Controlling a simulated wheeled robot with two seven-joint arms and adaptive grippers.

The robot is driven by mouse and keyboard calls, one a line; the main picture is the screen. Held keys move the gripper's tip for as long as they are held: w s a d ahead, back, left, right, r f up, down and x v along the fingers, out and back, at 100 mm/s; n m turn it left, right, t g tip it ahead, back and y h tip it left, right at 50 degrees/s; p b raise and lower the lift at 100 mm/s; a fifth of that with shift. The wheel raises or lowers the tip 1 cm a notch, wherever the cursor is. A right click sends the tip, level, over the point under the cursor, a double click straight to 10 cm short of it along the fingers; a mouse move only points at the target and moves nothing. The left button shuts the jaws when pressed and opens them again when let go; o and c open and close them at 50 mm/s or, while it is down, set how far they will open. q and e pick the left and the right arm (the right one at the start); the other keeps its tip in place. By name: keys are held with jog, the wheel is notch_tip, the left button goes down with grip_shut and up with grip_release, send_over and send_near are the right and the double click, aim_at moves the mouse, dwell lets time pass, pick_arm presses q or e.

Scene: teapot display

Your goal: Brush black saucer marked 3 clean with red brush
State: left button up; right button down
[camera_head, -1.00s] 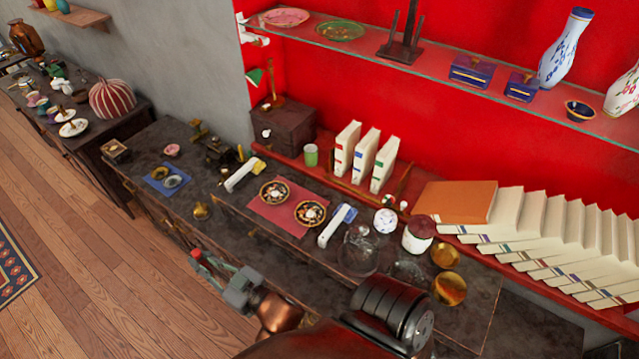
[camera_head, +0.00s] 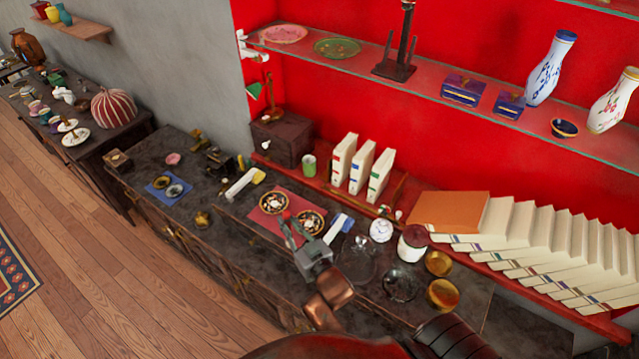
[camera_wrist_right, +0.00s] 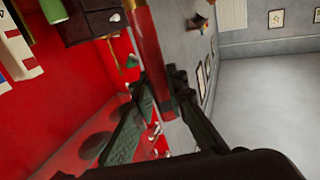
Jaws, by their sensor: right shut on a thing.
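Two black saucers with ornate light patterns, a left one (camera_head: 273,202) and a right one (camera_head: 311,222), sit on a red mat (camera_head: 268,223) on the dark cabinet top. I cannot read a number 3 on either. My right gripper (camera_head: 297,232) is shut on the red brush, whose red end (camera_head: 286,214) shows just past the fingers in the head view. Its long red body (camera_wrist_right: 150,60) also shows in the right wrist view. In the head view the gripper overlaps the mat beside the right saucer; its height above it is unclear. My left gripper is out of view.
A white brush with a yellow end (camera_head: 240,184) lies left of the mat, one with a blue end (camera_head: 338,228) right of it. Glass pieces (camera_head: 357,260), a red-lidded jar (camera_head: 412,243) and brass bowls (camera_head: 442,294) stand farther right. A glass shelf (camera_head: 420,98) overhangs behind.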

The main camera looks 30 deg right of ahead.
pick_arm(q)
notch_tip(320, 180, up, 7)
jog(key=p, duration=0.5)
pick_arm(e)
jog(key=w+d+m+h, duration=0.1)
jog(key=w+d+h, duration=0.1)
jog(key=w+d, duration=0.8)
pick_arm(q)
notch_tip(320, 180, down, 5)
jog(key=b, duration=0.5)
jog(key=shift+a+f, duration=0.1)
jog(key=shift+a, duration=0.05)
pick_arm(e)
notch_tip(320, 180, down, 6)
jog(key=s+d, duration=0.2)
jog(key=shift+s, duration=0.2)
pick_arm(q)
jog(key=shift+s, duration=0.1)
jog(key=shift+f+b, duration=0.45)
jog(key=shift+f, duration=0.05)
pick_arm(e)
jog(key=shift+f, duration=0.85)
jog(key=shift+d, duration=0.15)
